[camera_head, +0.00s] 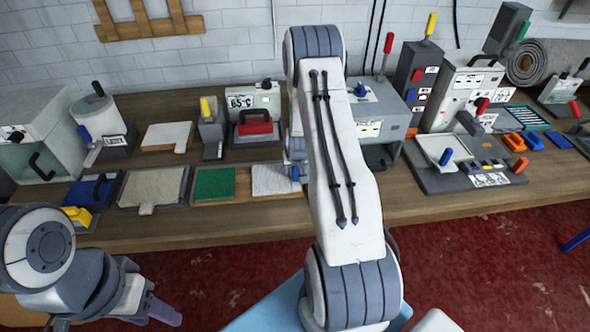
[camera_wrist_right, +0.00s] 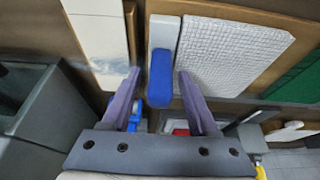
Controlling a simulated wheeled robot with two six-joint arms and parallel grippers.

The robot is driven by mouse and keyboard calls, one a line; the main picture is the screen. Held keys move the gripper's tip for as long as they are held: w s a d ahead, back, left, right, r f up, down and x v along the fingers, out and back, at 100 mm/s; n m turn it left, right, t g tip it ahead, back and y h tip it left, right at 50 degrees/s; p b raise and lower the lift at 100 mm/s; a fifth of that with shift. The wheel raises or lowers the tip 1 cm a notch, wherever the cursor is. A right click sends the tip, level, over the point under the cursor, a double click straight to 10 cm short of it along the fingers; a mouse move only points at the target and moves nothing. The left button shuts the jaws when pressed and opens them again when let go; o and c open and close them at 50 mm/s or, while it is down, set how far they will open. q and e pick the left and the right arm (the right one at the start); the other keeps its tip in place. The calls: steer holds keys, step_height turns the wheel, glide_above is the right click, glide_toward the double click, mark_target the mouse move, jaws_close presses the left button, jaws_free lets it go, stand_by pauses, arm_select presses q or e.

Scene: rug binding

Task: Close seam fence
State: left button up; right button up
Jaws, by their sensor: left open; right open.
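A blue handle (camera_wrist_right: 161,78) on a grey bar, likely the seam fence (camera_wrist_right: 163,32), lies along the edge of a white textured piece (camera_wrist_right: 225,55) in the right wrist view. The head view shows the white piece (camera_head: 272,180) and the blue handle (camera_head: 295,173) at its right end, partly covered by my right arm. My right gripper (camera_wrist_right: 158,85) is open, its purple fingers on either side of the blue handle with visible gaps. My left gripper (camera_head: 163,312) is low at the left, in front of the bench, away from the fence and apparently empty.
A green pad (camera_head: 214,183) lies left of the white piece. A grey machine (camera_head: 380,115) stands close on the right of my right arm. The wooden bench front (camera_head: 230,228) is mostly bare.

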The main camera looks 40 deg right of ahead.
steer(key=shift+f, duration=0.1)
jaws_close()
stand_by(1.4)
